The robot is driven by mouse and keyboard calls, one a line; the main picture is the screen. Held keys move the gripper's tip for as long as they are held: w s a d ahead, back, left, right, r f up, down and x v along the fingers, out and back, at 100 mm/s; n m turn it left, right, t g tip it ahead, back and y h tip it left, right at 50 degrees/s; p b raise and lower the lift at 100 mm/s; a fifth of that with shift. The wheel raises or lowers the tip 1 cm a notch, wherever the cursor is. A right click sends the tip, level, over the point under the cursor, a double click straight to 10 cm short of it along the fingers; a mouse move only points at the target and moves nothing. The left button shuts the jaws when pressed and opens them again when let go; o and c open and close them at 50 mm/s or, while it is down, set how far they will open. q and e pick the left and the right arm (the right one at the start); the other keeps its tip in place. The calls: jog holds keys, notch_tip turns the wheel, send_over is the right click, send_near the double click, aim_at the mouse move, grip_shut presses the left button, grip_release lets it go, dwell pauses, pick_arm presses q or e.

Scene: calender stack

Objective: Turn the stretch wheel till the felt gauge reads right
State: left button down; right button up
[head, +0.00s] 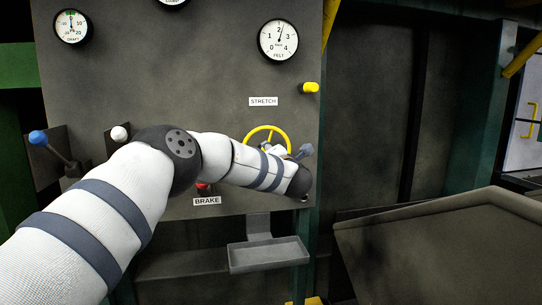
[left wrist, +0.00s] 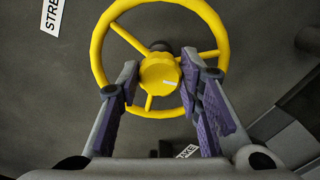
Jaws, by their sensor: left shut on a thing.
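The yellow stretch wheel (head: 256,131) is on the dark panel, under the STRETCH label (head: 263,101). It fills the upper middle of the left wrist view, with its spokes and yellow hub (left wrist: 160,74). My left gripper (left wrist: 161,72) is shut on the wheel, its purple-padded fingers on either side of the hub. In the head view my left arm hides the lower part of the wheel and most of the gripper. The round white felt gauge (head: 278,41), marked 0 to 4, is above; its needle points nearly straight up, close to 2. My right gripper is not in view.
A yellow knob (head: 309,88) sticks out right of the STRETCH label. A blue-knobbed lever (head: 38,138) and a white-knobbed one (head: 119,133) are at left. Below are the BRAKE label (head: 207,201) and a grey tray (head: 268,256). A dark slab (head: 440,245) fills the lower right.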

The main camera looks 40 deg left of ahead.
pick_arm(q)
jog(key=shift+n, duration=1.1)
jog(key=c, duration=1.1)
grip_release()
jog(key=v, duration=1.2)
